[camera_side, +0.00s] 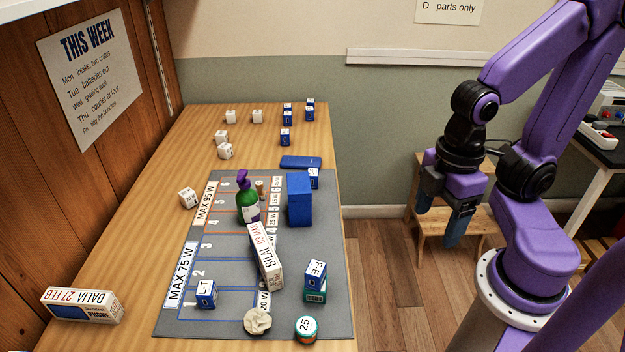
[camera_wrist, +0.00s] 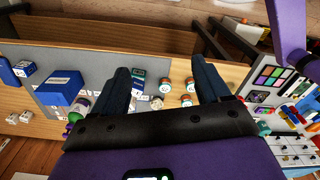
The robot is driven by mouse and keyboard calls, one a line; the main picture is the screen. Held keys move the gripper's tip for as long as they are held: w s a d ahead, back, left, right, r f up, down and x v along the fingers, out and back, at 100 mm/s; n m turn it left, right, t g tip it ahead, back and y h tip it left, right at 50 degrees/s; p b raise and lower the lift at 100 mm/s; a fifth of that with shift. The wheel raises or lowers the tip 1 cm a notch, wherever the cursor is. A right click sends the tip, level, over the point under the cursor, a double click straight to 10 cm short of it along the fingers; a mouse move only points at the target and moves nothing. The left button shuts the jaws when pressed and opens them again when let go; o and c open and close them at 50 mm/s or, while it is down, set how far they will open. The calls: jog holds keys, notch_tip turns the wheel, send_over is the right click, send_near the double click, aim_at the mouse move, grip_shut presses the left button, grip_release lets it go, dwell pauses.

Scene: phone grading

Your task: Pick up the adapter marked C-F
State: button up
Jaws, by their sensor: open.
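No mark C-F is readable on any adapter in either view. Small cube adapters stand about the bench in the side view. A blue one marked L-T (camera_side: 206,293) is at the mat's front left. A blue one marked F-E (camera_side: 316,273) sits on a teal block (camera_side: 315,294) at the front right. Several white cubes (camera_side: 225,151) and blue cubes (camera_side: 285,137) stand at the back, their marks too small to read. My gripper (camera_side: 442,212) is open and empty, right of the bench and apart from everything. Its spread fingers (camera_wrist: 163,85) also show in the wrist view.
The grey mat (camera_side: 225,325) holds a green bottle with a purple pump (camera_side: 247,198), a tall blue box (camera_side: 299,200) and a leaning white BILAL box (camera_side: 265,257). A crumpled pale lump (camera_side: 257,321) and a round teal-and-orange tin (camera_side: 306,329) are at the front. A DALIA phone box (camera_side: 83,305) lies left.

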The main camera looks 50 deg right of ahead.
dwell(0.4)
jog(key=w+m+g, duration=0.1)
jog(key=m, duration=0.1)
jog(key=n+t+y, duration=0.8)
jog(key=n+t, duration=0.3)
jog(key=n, duration=2.2)
send_over(313, 175)
jog(key=s+d, duration=1.1)
notch_tip(313, 175, down, 18)
jog(key=x, duration=1.7)
jog(key=shift+w, duration=0.15)
